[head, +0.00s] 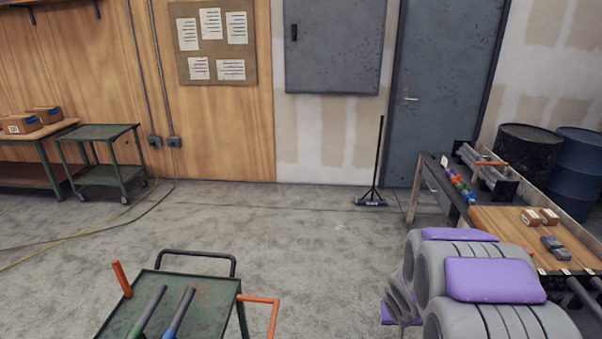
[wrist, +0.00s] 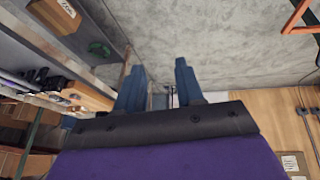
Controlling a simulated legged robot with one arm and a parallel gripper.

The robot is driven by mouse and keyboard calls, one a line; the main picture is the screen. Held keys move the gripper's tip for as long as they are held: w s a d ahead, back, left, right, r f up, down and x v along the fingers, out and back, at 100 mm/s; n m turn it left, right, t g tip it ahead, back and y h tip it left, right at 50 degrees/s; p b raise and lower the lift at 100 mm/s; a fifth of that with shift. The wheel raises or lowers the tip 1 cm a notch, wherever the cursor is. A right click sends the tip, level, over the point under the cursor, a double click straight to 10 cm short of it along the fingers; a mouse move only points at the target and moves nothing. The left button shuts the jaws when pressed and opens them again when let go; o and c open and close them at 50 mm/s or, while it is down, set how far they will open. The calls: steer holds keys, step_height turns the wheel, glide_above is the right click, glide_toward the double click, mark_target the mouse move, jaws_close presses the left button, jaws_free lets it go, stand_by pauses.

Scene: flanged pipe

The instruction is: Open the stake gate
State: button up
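A green cart (head: 187,288) stands at the bottom of the head view. An orange stake (head: 121,279) rises at its left corner. An orange bent bar (head: 262,300) sticks out from its right side and turns down; it looks like the stake gate, but I cannot tell for sure. Part of an orange frame (wrist: 300,17) shows at the top right of the wrist view. My gripper (wrist: 160,78) has two blue fingers spread apart with nothing between them. It touches nothing that I can see. In the head view my purple and grey arm is at the lower right, and its fingers are hidden.
Two pipes, one with a green band (head: 148,312) and one with a blue band (head: 180,313), lie on the cart. A workbench (head: 500,222) with boxes stands at the right. A black stand (head: 371,198) is by the wall. The floor (head: 290,225) between is clear.

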steer(key=s+a+r+g, duration=0.2)
steer(key=s+r, duration=0.7)
steer(key=s, duration=0.5)
steer(key=shift+g+h, duration=0.4)
steer(key=s+a+r+g+y, duration=0.1)
steer(key=s+a+r, duration=0.1)
steer(key=s, duration=0.5)
steer(key=s+a+r+n+g+y, duration=0.1)
steer(key=s+a, duration=0.3)
steer(key=s, duration=0.2)
steer(key=s+a+r+g, duration=0.1)
steer(key=s+a+r, duration=0.1)
steer(key=s, duration=0.5)
steer(key=shift+s+a+r+n+g+y, duration=0.3)
steer(key=shift+s+a+g+y, duration=0.1)
steer(key=shift+a, duration=0.1)
steer(key=shift+w, duration=0.15)
